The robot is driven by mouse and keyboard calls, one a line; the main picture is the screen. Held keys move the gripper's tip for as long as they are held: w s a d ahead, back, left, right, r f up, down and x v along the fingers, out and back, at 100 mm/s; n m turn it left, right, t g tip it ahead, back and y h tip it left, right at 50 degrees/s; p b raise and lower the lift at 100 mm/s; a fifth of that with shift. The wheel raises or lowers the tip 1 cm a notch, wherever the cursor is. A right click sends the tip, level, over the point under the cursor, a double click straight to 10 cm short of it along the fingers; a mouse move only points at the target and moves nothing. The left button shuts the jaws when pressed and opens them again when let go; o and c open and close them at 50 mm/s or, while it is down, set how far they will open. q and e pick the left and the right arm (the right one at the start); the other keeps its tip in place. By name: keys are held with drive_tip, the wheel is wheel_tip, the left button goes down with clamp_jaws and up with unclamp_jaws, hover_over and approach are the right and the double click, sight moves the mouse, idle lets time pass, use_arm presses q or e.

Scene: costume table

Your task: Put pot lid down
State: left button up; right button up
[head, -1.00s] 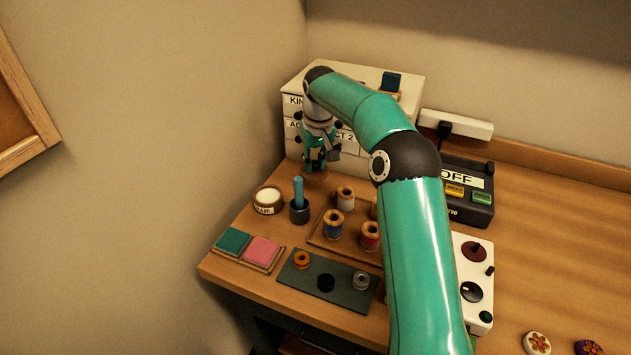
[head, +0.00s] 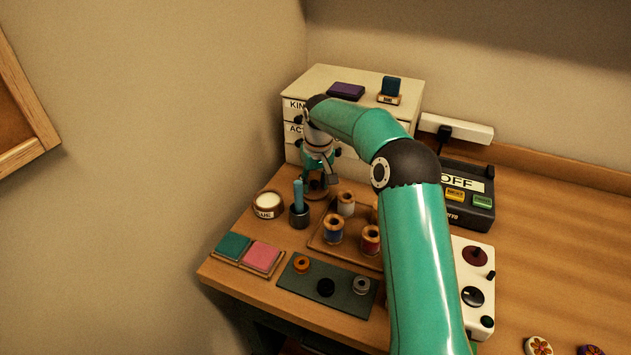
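The glue pot (head: 267,205), a round brown-rimmed pot labelled GLUE, stands open at the back left of the table with its pale content showing. My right gripper (head: 320,184) points down behind the blue brush in its dark holder, to the right of the pot. A brown round pot lid (head: 317,194) shows at its fingertips, low at the table's surface. The fingers look closed on the lid, which they partly hide. Whether the lid touches the table is hard to tell. My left gripper is not in view.
The brush holder (head: 299,214) stands between pot and gripper. A tray (head: 320,240) of thread spools is just in front. The white drawer box (head: 350,82) stands close behind. Ink pads (head: 262,257) and a dark mat (head: 345,296) lie at the front.

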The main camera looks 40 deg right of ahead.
sight(318, 194)
wheel_tip(318, 194, up, 12)
drive_tip(key=s+p, duration=0.1)
drive_tip(key=shift+s+a, duration=0.3)
drive_tip(key=shift+a, duration=0.05)
idle(0.4)
